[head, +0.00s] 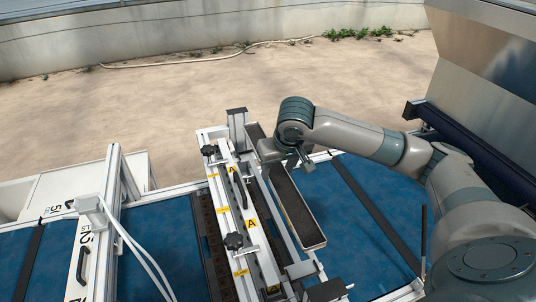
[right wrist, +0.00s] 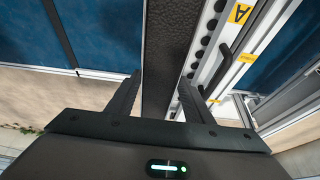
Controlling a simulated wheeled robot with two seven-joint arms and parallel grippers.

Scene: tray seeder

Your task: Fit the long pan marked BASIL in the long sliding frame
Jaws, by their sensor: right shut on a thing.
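The long pan (head: 299,209) is a narrow light-rimmed trough with a dark inside. No BASIL lettering is readable on it. My right gripper (head: 284,158) is across the pan's far half, and the arm hides part of it. In the right wrist view the fingers (right wrist: 160,80) stand on both sides of the pan (right wrist: 168,45), shut on it. The long sliding frame (head: 264,205) has light metal rails and runs close along the pan's left side. I cannot tell whether the pan rests in it or is held just above. My left gripper is not in view.
A white bar (head: 248,216) with yellow A labels, black knobs and a handle stands left of the pan. Blue belt (head: 360,225) lies to the right. A white panel with a handle (head: 83,262) and cables is at left. A metal hopper (head: 490,50) stands at far right.

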